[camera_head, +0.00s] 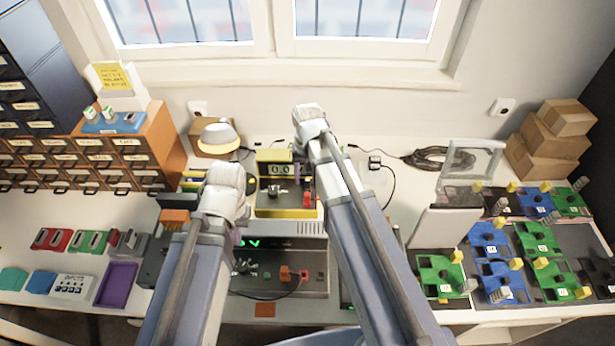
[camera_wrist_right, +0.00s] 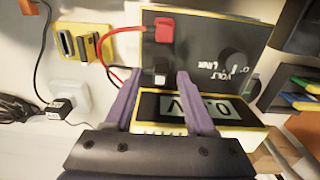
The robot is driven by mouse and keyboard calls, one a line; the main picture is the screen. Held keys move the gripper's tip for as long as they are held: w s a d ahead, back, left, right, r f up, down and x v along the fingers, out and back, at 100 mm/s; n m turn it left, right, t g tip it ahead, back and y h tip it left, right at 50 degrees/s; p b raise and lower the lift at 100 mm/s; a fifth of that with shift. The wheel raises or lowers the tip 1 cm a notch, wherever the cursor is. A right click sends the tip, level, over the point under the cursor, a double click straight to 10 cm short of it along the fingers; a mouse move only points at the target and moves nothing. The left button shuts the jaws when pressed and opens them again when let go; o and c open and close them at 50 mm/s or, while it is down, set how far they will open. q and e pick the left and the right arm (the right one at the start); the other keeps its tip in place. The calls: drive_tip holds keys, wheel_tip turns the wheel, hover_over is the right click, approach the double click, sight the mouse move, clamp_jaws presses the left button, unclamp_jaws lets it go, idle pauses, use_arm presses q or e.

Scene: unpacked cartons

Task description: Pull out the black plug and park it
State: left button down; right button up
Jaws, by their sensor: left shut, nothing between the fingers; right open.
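The black plug (camera_wrist_right: 161,73) sits in the dark front panel of the yellow-edged meter (camera_wrist_right: 225,108), below a red plug (camera_wrist_right: 162,32). My right gripper (camera_wrist_right: 159,82) is open, its purple fingers on either side of the black plug, with no visible grip on it. In the head view the meter (camera_head: 270,157) is partly covered by my right arm. A yellow holder with two dark slots (camera_wrist_right: 85,43) stands beside the meter in the right wrist view. My left gripper (camera_head: 237,237) is shut and empty, mostly hidden behind its own arm over the bench instrument.
The bench instrument (camera_head: 305,262) with a green display stands in front of the meter. A red lead (camera_wrist_right: 120,75) and a black lead run near the holder. Coloured boards (camera_head: 535,235) fill the far right.

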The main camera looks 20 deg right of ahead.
sight(308, 179)
wheel_tip(308, 179, up, 6)
drive_tip(key=p, duration=0.5)
drive_tip(key=shift+r+p, duration=0.25)
drive_tip(key=shift+p, duration=0.1)
use_arm(q)
wheel_tip(308, 179, up, 6)
drive_tip(key=shift+r, duration=0.25)
drive_tip(key=c, duration=1.6)
unclamp_jaws()
